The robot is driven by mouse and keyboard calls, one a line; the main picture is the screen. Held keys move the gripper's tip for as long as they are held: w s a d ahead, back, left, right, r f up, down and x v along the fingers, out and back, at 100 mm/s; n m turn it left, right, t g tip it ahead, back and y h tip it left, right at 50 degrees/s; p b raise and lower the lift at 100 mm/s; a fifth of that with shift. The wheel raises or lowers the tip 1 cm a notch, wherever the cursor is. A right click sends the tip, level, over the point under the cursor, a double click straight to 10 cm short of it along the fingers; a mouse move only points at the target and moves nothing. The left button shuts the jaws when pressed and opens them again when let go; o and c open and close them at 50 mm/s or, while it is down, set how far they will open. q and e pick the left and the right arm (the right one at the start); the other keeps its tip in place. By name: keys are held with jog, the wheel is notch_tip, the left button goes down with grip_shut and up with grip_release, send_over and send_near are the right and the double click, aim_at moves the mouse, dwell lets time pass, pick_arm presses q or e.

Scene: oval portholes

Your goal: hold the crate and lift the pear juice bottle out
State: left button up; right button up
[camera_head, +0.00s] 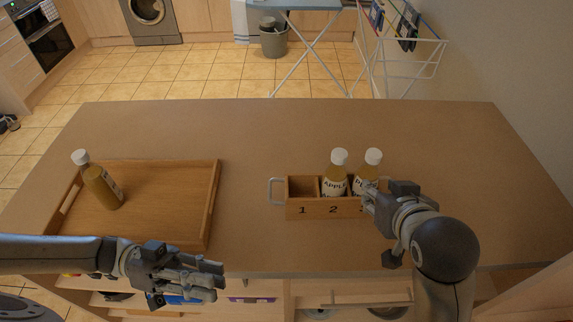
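The wooden crate (300,212) stands on the table, with compartments numbered 1, 2 and 3 and a grey handle (271,191) at its left end. Compartment 1 is empty. A white-capped bottle labelled APPLE (335,175) stands in 2. Another white-capped bottle (372,165) stands at 3; its label is partly hidden by my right gripper, so I cannot read it fully. My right gripper (377,201) is at the crate's right end, hiding that end; its grip is unclear. My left gripper (215,279) is over the table's front edge, away from the crate, apparently empty; its finger opening is unclear.
A wooden tray (214,190) lies on the left of the table, with a white-capped bottle (100,184) in it, leaning. The table (250,130) is clear behind and between tray and crate. Shelves with items (250,297) are below the front edge.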

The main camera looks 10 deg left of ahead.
pick_arm(q)
jog(key=d+r+m+g+y, duration=0.2)
jog(key=d+m+g+y, duration=0.3)
jog(key=m+g, duration=0.65)
jog(key=r+m+t+y, duration=0.1)
jog(key=m+t+y, duration=0.8)
jog(key=t+y, duration=0.45)
send_over(287, 196)
jog(key=w, duration=0.2)
jog(key=shift+w+a+g+y, duration=0.2)
jog(key=shift+a+g+y, duration=0.1)
jog(key=shift+g+y, duration=0.5)
jog(key=shift+w+f, duration=0.1)
notch_tip(287, 196, down, 10)
jog(key=shift+f, duration=0.2)
jog(key=shift+c, duration=0.4)
grip_shut()
